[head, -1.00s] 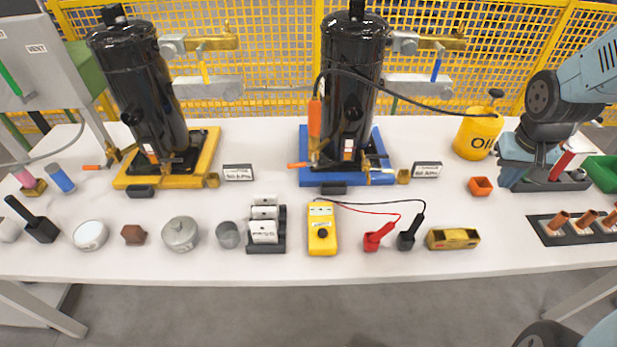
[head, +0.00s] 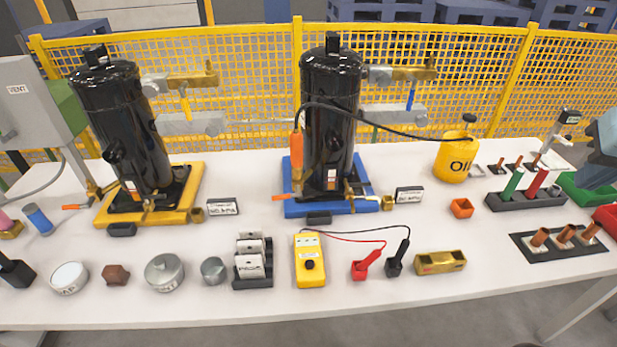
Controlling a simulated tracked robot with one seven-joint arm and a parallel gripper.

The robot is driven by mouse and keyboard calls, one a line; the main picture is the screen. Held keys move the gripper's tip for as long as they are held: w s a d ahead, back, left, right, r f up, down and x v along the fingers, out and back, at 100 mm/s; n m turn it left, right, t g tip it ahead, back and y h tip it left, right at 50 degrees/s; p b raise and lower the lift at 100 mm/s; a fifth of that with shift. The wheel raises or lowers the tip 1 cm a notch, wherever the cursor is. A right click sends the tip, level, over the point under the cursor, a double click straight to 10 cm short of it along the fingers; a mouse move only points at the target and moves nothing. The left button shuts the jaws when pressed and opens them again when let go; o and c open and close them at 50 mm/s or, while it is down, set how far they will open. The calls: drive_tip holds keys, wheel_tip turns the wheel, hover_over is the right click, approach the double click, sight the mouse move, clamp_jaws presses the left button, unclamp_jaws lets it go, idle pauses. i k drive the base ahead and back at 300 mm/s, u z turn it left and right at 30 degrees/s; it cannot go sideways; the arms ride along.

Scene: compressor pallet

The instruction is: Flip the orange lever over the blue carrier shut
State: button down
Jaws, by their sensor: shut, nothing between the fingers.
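The blue carrier (head: 294,209) stands on the white table just right of centre, under a tall black compressor (head: 331,110). An orange lever (head: 282,197) sticks out flat to the left from the carrier's left side, beyond its edge. Its inner end is hard to make out beside the compressor foot. A brass fitting (head: 386,203) sits at the carrier's right edge.
A yellow carrier (head: 184,206) with another black compressor and orange lever (head: 76,207) stands to the left. An orange-handled tool (head: 297,145) hangs by a cable at the blue carrier's compressor.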

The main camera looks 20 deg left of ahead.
sight(298, 188)
drive_tip(key=z, duration=1.65)
drive_tip(key=i, duration=0.1)
drive_tip(key=u, duration=3.8)
drive_tip(key=k, duration=0.75)
drive_tip(key=z, duration=1.1)
drive_tip(key=i, duration=1)
drive_tip(key=z, duration=0.05)
